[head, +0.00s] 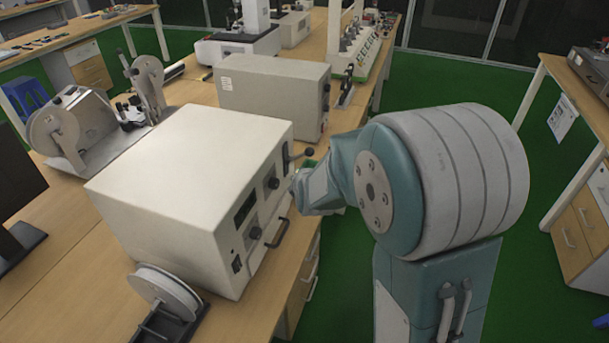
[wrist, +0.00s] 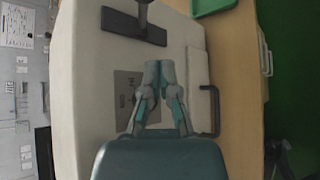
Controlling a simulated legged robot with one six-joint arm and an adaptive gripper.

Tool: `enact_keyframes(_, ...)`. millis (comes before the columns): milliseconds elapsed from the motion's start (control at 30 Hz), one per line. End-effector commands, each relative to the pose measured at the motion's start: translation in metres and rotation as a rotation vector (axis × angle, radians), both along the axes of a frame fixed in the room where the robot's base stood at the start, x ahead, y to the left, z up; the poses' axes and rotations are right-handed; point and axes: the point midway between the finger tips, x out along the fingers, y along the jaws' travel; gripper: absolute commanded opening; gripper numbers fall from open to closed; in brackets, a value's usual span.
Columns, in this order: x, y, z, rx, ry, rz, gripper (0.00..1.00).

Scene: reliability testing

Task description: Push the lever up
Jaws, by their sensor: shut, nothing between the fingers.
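The lever (head: 309,152) sticks out from the front panel of a large white instrument box (head: 190,165), near the panel's far end, and has a dark round knob. In the wrist view the lever (wrist: 143,8) stands on a dark bar-shaped plate (wrist: 133,30) at the top, partly cut off by the frame edge. My gripper (wrist: 159,68) is shut and empty, with its fingertips together in front of the panel. A gap shows between the fingertips and the lever in the wrist view. In the head view my arm hides most of the gripper.
A black handle (head: 278,234) sticks out low on the panel; it also shows in the wrist view (wrist: 212,110). A switch plate (wrist: 124,90) lies beside the fingers. Another beige box (head: 272,88) stands behind. A white spool (head: 165,290) sits at the front. Green floor is open on the right.

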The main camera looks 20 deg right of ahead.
Motion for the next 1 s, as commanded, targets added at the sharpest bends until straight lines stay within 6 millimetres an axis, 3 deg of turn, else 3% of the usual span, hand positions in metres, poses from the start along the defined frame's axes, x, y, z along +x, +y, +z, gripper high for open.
enact_keyframes(233, -0.017, 0.02, 0.021, -0.001, -0.001, 0.003, 0.0)
enact_keyframes(800, -0.02, 0.022, 0.024, 0.003, 0.001, 0.0, 0.0)
enact_keyframes(1000, -0.038, 0.026, 0.042, 0.188, 0.029, -0.063, 0.0)
